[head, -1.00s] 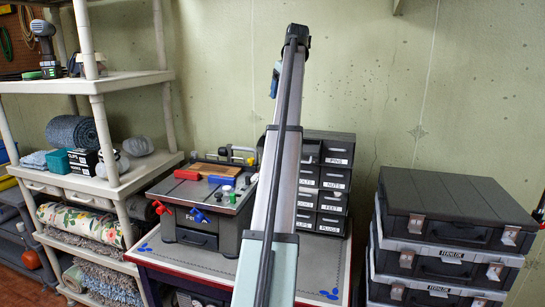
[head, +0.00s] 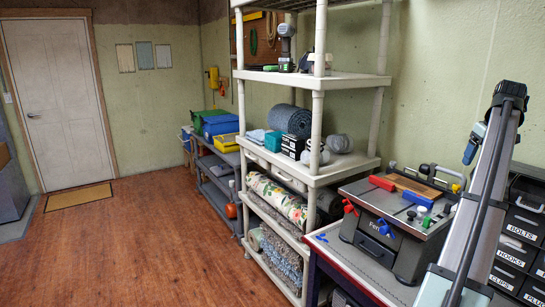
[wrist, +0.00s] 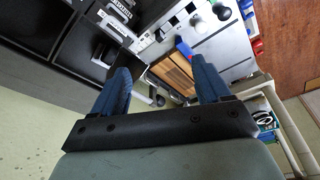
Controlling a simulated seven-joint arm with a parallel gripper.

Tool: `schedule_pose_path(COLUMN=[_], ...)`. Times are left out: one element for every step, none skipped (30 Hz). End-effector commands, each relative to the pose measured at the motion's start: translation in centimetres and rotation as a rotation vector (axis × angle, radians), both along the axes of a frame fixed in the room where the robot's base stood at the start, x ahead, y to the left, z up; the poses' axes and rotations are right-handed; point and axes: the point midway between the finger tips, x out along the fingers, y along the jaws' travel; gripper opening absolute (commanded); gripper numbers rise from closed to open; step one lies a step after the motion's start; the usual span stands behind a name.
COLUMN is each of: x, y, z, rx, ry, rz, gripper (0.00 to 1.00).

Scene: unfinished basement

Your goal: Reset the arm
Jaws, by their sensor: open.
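My gripper (wrist: 161,68) shows in the wrist view as two blue fingers spread wide apart, with nothing held between them. In the head view my arm rises at the right edge, and the blue fingers of my gripper (head: 474,143) hang near its top, partly hidden by the arm. The gripper is high above the work table, near the wall. Below it, the wrist view shows the bench-top work box with its wooden strip (wrist: 174,76).
The work box (head: 395,235) stands on the table (head: 345,262), beside black labelled drawers (head: 522,226). A cream shelf unit (head: 316,180) with rugs and tools stands left of the table. Open wooden floor (head: 140,235) leads to a white door (head: 58,100).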

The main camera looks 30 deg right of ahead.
Motion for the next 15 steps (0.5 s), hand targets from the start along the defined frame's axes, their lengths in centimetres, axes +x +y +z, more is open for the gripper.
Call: schedule_pose_path(x=[1.1,1.7,2.5,3.0,3.5,4.1,4.5,4.8,5.2,5.5,5.7,6.0,6.3,6.5,6.9], y=[2.8,3.8,5.4,6.5,7.6,9.0,10.1,11.1,12.3,13.3,14.2,15.3,16.2,16.8,17.8], z=[-3.1,-4.5,-6.3,-7.6,-8.8,-10.4,-11.5,-12.6,-13.8,-14.7,-15.5,-16.6,-17.4,-18.2,-19.2], rx=[0.017,0.026,0.038,0.047,0.056,0.068,0.075,0.083,0.093,0.101,0.108,0.118,0.124,0.130,0.139], ry=[0.024,0.038,0.055,0.070,0.084,0.099,0.111,0.123,0.138,0.147,0.157,0.169,0.179,0.186,0.195], rz=[0.051,0.078,0.119,0.148,0.177,0.213,0.241,0.266,0.298,0.323,0.343,0.372,0.392,0.410,0.433], gripper=[0.76,0.76,0.76,0.76,0.76,0.76,0.76,0.76,0.76,0.76,0.76,0.76,0.76,0.76,0.76])
